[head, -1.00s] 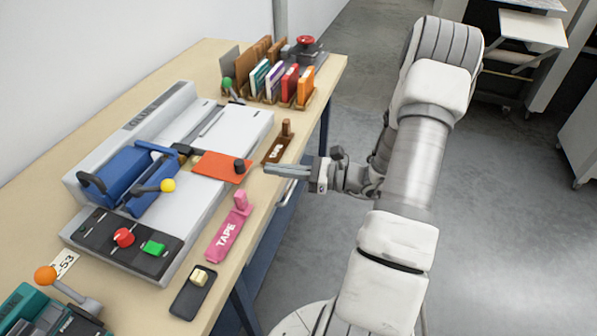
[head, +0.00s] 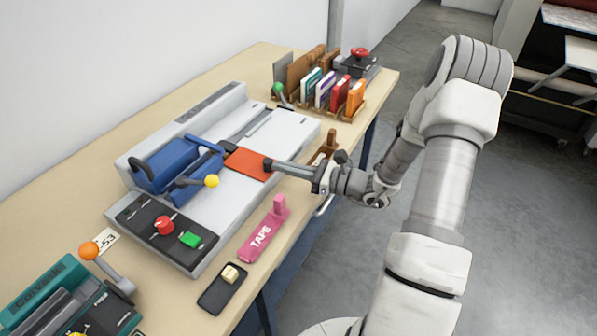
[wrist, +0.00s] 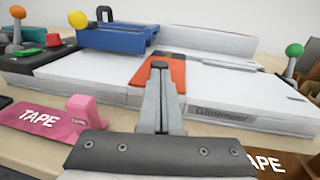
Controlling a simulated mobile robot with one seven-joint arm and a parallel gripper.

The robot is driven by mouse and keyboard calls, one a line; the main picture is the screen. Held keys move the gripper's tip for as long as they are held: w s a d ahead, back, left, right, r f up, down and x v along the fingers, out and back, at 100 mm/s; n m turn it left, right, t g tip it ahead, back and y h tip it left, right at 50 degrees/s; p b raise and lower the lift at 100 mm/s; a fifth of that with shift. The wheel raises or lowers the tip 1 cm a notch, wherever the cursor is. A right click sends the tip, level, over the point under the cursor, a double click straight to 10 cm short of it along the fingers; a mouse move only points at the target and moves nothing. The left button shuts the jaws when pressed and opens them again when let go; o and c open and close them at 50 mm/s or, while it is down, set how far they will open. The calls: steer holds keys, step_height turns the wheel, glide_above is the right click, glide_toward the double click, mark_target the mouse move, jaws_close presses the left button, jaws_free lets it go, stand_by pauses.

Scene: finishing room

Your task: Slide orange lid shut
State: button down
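The orange lid (head: 246,162) lies flat on the pale grey machine (head: 293,131), to the right of the blue carriage (head: 165,164).
A pink tape holder (head: 264,232) and a black pad with a cream block (head: 223,288) lie along the table's front edge. A brown tape holder (wrist: 285,163) is beside my gripper. A yellow-knobbed lever (head: 211,181) stands left of the lid. A file rack is behind.

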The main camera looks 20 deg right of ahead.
mark_target(257, 162)
steer(key=x, duration=0.7)
steer(key=shift+w+d, duration=0.1)
steer(key=shift+w, duration=0.5)
steer(key=shift+w+r, duration=0.15)
